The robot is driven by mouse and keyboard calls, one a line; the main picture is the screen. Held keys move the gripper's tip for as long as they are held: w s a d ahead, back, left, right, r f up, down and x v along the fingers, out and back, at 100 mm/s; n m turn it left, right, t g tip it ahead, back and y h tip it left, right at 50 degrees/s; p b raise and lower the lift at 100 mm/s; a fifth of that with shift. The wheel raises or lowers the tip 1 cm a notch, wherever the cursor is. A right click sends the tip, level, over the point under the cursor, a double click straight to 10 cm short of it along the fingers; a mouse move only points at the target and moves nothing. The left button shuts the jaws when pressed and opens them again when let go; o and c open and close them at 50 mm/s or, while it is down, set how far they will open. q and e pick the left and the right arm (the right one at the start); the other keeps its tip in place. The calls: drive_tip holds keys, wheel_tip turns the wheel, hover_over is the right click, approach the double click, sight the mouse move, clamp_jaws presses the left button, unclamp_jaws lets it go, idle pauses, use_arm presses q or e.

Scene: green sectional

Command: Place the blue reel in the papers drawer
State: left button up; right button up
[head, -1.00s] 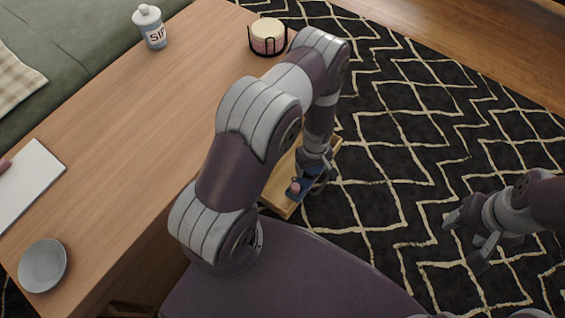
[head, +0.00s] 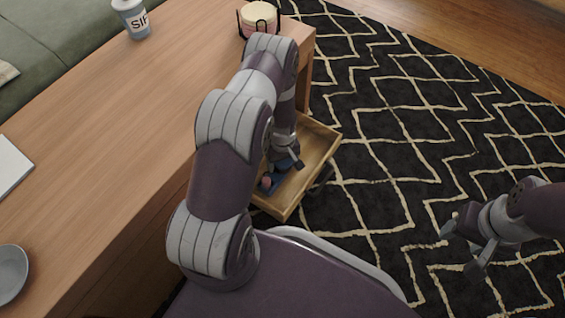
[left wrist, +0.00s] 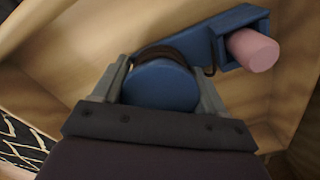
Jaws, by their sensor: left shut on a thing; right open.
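The blue reel (left wrist: 160,86) has a pink handle knob (left wrist: 252,50) on a blue arm. My left gripper (left wrist: 163,88) is shut on the reel's round body, with a finger on each side. The open wooden drawer (head: 318,150) juts out from the table side. In the head view the reel (head: 268,185) is low at the drawer, partly hidden by my left gripper (head: 283,165). The wrist view shows wooden walls around it; I cannot tell whether it touches the floor. No papers show. My right gripper (head: 466,248) is open and empty above the rug.
The wooden table (head: 130,110) carries a lidded cup (head: 133,20), a holder with round coasters (head: 259,18), a grey bowl (head: 10,272) and a white pad (head: 12,168). A green sofa (head: 60,30) stands behind. The patterned rug (head: 400,130) is clear at right.

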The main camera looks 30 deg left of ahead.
use_arm(q)
drive_tip(key=shift+f, duration=0.15)
drive_tip(key=o, duration=1.2)
wheel_tip(320, 180, up, 12)
drive_tip(key=p, duration=0.7)
drive_tip(key=shift+r, duration=0.25)
drive_tip(key=s+d+r+m+t, duration=0.1)
drive_tip(key=s+d+r+m, duration=0.25)
drive_tip(key=r, duration=0.65)
drive_tip(key=s+d+r+m, duration=0.2)
drive_tip(key=d+r+m, duration=0.2)
drive_tip(key=r, duration=0.7)
drive_tip(key=s+r+m, duration=0.1)
drive_tip(key=s, duration=0.1)
drive_tip(key=s+d+r, duration=0.1)
drive_tip(key=s, duration=0.1)
drive_tip(key=s+r+m, duration=0.1)
drive_tip(key=s+r, duration=0.1)
drive_tip(key=s, duration=0.1)
drive_tip(key=shift+d+m, duration=0.35)
drive_tip(key=shift+d, duration=0.05)
